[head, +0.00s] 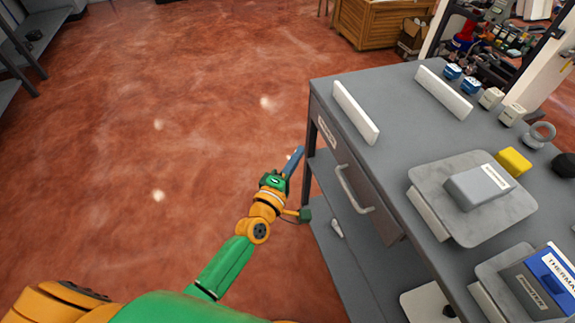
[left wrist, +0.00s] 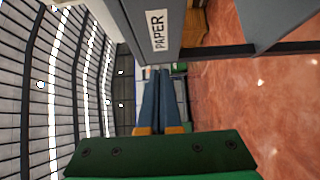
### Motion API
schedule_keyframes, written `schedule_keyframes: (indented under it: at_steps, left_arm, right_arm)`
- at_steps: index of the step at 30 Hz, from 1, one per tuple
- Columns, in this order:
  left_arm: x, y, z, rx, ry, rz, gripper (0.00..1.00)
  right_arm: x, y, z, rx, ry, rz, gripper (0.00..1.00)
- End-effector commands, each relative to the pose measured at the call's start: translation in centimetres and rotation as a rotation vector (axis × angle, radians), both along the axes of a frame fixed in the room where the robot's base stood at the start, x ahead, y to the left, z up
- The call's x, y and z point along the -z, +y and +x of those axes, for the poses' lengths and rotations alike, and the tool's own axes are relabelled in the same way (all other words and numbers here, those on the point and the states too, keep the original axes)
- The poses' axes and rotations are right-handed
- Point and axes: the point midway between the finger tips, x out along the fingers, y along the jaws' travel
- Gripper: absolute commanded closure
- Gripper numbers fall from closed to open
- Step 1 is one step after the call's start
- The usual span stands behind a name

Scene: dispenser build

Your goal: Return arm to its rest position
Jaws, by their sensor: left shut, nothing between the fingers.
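My left arm reaches forward from the lower left in the head view. Its gripper (head: 296,153) is beside the front left corner of the grey workbench (head: 385,125), below the top's level. The gripper's blue fingers are shut together with nothing between them. In the left wrist view the shut fingers (left wrist: 157,98) point forward, and a panel with a PAPER label (left wrist: 157,31) is close above them. My right gripper does not show in either view.
The bench has a drawer with a handle (head: 354,190) and a lower shelf (head: 350,255). On top are white bars (head: 356,112), a grey device on a plate (head: 480,185), a yellow block (head: 513,161) and a blue box (head: 548,283). The red floor at left is clear.

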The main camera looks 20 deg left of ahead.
Motion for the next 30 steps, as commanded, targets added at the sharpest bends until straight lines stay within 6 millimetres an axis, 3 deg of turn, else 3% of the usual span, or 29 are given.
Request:
schedule_keyframes:
  at_steps: [6, 13, 14, 17, 20, 21, 23, 24, 27, 30]
  left_arm:
    - [0.1, 0.7, -3.5, 0.0, 0.002, 0.001, 1.0]
    - [0.6, 0.8, -4.3, 0.002, 0.015, 0.024, 1.0]
    - [1.4, 0.8, -4.5, 0.007, 0.037, 0.058, 1.0]
    - [7.3, 1.1, -6.5, 0.058, 0.184, 0.315, 1.0]
    - [16.0, 2.3, -12.1, 0.212, 0.403, 0.69, 1.0]
    - [19.1, 2.9, -15.1, 0.297, 0.485, 0.827, 1.0]
    - [23.0, 4.1, -20.1, 0.445, 0.599, 1.01, 1.0]
    - [25.0, 4.9, -23.6, 0.551, 0.666, 1.116, 1.0]
    - [28.2, 6.9, -31.6, 0.814, 0.788, 1.311, 1.0]
    - [29.4, 8.4, -37.4, 1.022, 0.853, 1.418, 1.0]
  right_arm:
    - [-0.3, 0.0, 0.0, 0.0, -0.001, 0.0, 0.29]
    - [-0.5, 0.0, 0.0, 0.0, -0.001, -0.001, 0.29]
    - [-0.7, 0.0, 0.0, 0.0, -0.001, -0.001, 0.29]
    - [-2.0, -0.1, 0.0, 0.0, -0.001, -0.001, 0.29]
    - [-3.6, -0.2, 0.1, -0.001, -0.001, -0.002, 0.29]
    - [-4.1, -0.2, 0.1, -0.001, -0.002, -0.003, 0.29]
    - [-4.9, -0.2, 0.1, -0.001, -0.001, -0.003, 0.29]
    - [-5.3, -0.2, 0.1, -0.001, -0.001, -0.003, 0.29]
    - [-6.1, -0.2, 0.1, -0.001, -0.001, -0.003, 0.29]
    - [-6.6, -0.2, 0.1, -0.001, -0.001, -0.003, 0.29]
